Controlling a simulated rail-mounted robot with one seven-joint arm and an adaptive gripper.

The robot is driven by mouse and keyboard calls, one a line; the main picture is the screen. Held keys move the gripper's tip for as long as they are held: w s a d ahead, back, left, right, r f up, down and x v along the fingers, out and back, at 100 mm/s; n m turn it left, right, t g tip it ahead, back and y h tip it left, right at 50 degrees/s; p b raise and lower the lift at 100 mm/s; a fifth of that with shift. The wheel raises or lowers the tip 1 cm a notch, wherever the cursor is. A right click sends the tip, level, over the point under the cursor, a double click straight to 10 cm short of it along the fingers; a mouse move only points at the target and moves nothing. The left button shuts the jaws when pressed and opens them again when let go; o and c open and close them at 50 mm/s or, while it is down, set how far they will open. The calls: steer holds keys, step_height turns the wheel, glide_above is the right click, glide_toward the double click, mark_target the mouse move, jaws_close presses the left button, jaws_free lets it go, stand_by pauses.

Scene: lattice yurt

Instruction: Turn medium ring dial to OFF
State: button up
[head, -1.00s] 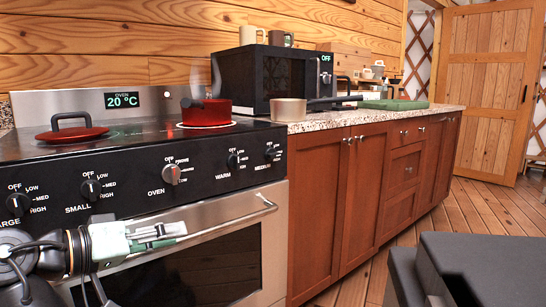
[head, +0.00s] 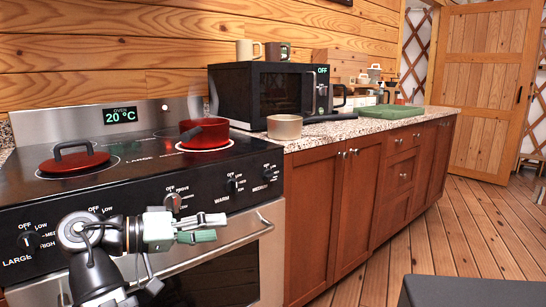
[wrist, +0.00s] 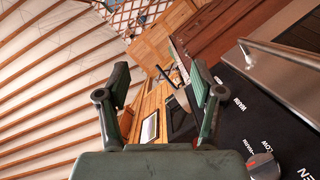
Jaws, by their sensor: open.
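The medium ring dial (head: 268,175) is the small black knob at the right end of the black stove panel (head: 145,208) in the head view. Its pointer is too small to read surely. My gripper (head: 208,227) is open and empty, in front of the panel, left of and lower than the medium dial and apart from it. In the wrist view my gripper (wrist: 160,78) shows two spread fingers with nothing between them. The grey oven dial (wrist: 262,165) is at the lower right there; the medium dial cannot be made out in that view.
A red pan (head: 205,133) stands on a rear ring, with steam above it. A red lid (head: 74,160) lies on the left of the stove. The oven handle (head: 225,243) juts out below the panel. A beige pot (head: 284,127) stands on the counter near the microwave (head: 262,92).

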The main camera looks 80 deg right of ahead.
steer(key=s+d+f+t+y+p, duration=0.15)
steer(key=s+d+y+p, duration=0.25)
steer(key=s+d+p, duration=0.45)
steer(key=s+d+f+y+p, duration=0.25)
steer(key=s+d+p, duration=0.3)
steer(key=p, duration=0.55)
steer(key=s+f+m+t+y+p, duration=0.2)
steer(key=s+f+t+y+p, duration=0.35)
steer(key=p, duration=0.35)
steer(key=m+t+h+p, duration=1.4)
steer(key=m+t+p, duration=0.45)
steer(key=m, duration=0.45)
glide_toward(273, 176)
steer(key=shift+m+t, duration=0.35)
steer(key=shift+m, duration=0.15)
steer(key=p+x, duration=0.2)
steer(key=x, duration=0.3)
steer(key=p+x, duration=0.3)
steer(key=x, duration=0.1)
steer(key=shift+w+d+f, duration=0.2)
steer(key=shift+w+d, duration=0.05)
